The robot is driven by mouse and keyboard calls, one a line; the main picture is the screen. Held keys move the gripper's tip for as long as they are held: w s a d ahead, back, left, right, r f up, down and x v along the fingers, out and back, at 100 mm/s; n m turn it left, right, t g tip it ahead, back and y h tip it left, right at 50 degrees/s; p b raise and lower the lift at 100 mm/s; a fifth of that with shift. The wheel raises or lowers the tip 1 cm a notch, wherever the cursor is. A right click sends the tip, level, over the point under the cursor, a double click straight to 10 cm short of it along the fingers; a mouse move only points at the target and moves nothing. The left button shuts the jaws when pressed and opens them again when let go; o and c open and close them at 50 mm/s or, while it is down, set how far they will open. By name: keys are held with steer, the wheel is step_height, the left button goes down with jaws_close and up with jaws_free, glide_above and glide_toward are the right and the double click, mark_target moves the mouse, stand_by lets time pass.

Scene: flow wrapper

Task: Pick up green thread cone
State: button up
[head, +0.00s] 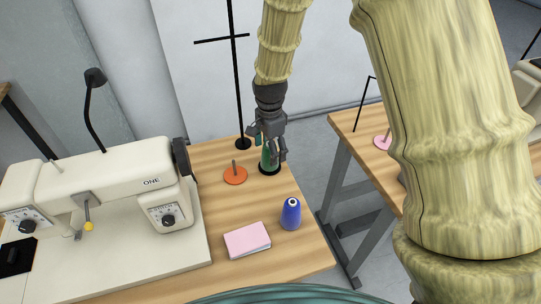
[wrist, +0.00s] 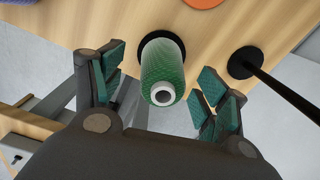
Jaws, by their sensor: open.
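The green thread cone (wrist: 162,66) stands upright on a black round base (wrist: 147,43) on the wooden table. In the wrist view it sits between the open fingers of my gripper (wrist: 158,95), with a gap on both sides. In the head view my gripper (head: 268,146) is over the table's far right corner. The green thread cone (head: 267,160) shows there only in part, behind the fingers. No contact between fingers and cone is visible.
A thin black stand (head: 243,143) rises close behind my gripper. An orange disc (head: 235,175) with a peg lies left of the cone. A blue thread cone (head: 291,214) and a pink pad (head: 247,240) are nearer. A sewing machine (head: 110,190) fills the left side.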

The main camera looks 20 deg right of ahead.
steer(key=shift+w+f, duration=0.25)
steer(key=shift+f, duration=0.95)
steer(key=shift+s+f, duration=0.15)
steer(key=shift+f, duration=0.1)
steer(key=shift+f, duration=0.1)
steer(key=shift+c, duration=0.2)
steer(key=c, duration=1.2)
